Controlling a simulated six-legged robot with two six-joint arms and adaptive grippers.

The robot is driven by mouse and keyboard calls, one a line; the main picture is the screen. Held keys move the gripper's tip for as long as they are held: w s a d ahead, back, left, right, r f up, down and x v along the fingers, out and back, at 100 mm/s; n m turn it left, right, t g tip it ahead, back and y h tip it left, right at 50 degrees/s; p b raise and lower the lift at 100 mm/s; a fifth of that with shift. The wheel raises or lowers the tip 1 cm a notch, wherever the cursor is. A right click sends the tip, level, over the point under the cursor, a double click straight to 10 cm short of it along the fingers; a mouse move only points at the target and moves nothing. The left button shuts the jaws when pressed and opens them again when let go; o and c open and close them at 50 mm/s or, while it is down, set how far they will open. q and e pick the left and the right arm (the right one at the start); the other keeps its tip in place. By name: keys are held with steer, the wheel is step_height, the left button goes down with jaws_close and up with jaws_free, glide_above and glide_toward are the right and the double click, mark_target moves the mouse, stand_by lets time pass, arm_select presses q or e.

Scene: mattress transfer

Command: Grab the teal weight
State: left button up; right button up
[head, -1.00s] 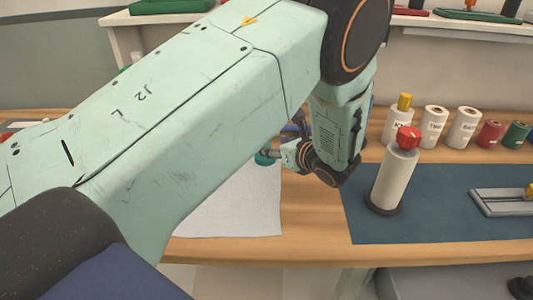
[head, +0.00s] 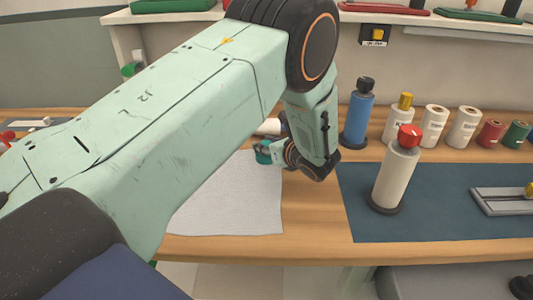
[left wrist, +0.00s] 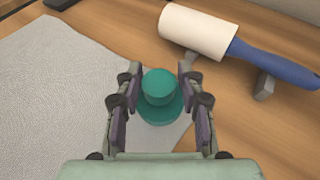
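The teal weight (left wrist: 160,90) stands upright in the left wrist view, a round knob on a wider base, at the edge of a pale textured cloth (left wrist: 70,90). My left gripper (left wrist: 160,92) is open, with one finger on each side of the weight and a narrow gap showing to each. In the head view the weight (head: 262,156) is a small teal patch, partly hidden by my left gripper (head: 268,150). My right gripper is not in view.
A white lint roller (left wrist: 198,30) with a blue handle lies on a stand just beyond the weight. To the right are a blue bottle (head: 357,120), a white red-topped cylinder (head: 396,178) on a dark mat (head: 440,215), and several spools. Bare wood lies between cloth and mat.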

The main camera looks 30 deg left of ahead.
arm_select(q)
steer(key=shift+s+a, duration=0.1)
steer(key=c, duration=0.6)
jaws_close()
steer(key=shift+r, duration=0.2)
